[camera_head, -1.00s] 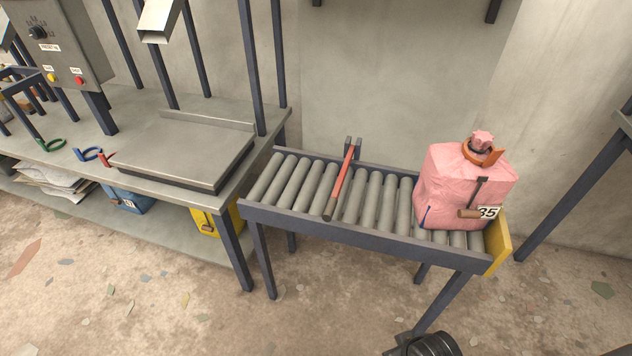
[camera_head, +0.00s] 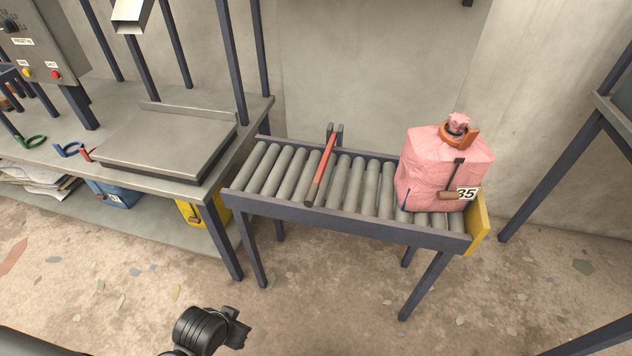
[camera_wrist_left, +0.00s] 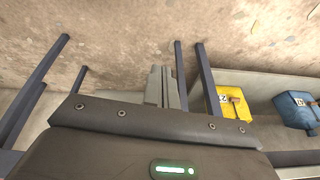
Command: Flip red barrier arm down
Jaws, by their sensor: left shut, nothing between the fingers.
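The red barrier arm (camera_head: 321,168) shows in the head view. It runs from a dark bracket (camera_head: 335,131) on the far rail of the roller conveyor (camera_head: 340,222) across the rollers to near the front rail. Whether it touches the rollers, I cannot tell. In the left wrist view my left gripper (camera_wrist_left: 163,84) has its fingers together, with nothing between them. It points at the floor and table legs, and the barrier arm is not in that view. A black part of my own arm shows low in the head view, clear of the conveyor. My right gripper is not in view.
A pink wrapped canister (camera_head: 442,170) tagged 35 stands on the rollers at the right, by a yellow end plate (camera_head: 480,224). A workbench (camera_head: 228,160) with a flat plate stands left. Yellow (camera_head: 190,212) and blue (camera_head: 112,194) boxes sit underneath. The floor in front is open.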

